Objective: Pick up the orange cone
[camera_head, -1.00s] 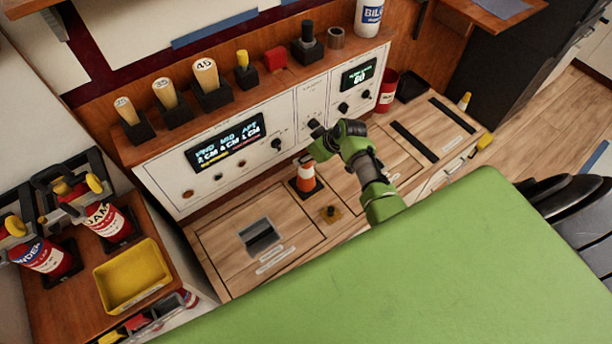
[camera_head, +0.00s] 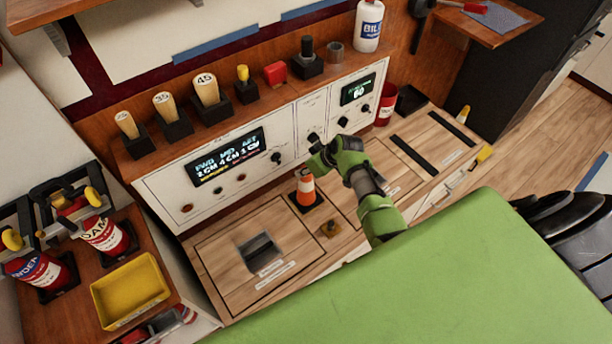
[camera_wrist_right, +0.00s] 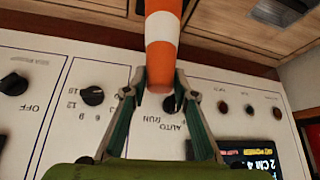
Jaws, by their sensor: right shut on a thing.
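The orange cone (camera_head: 306,188), with a white band, stands upright on a black square base on the wooden counter. My right gripper (camera_head: 308,172) reaches it from the right, at its upper part. In the right wrist view, the orange-and-white cone (camera_wrist_right: 162,45) lies between the two fingers of my right gripper (camera_wrist_right: 160,85), which are shut on it. The fingers hide part of the cone's top in the head view. My left gripper is not in view.
A white control panel (camera_head: 227,198) with knobs and displays stands just behind the cone. A brass knob (camera_head: 330,229) and a dark recessed handle (camera_head: 260,252) are on the counter in front. A yellow tray (camera_head: 130,290) stands at left.

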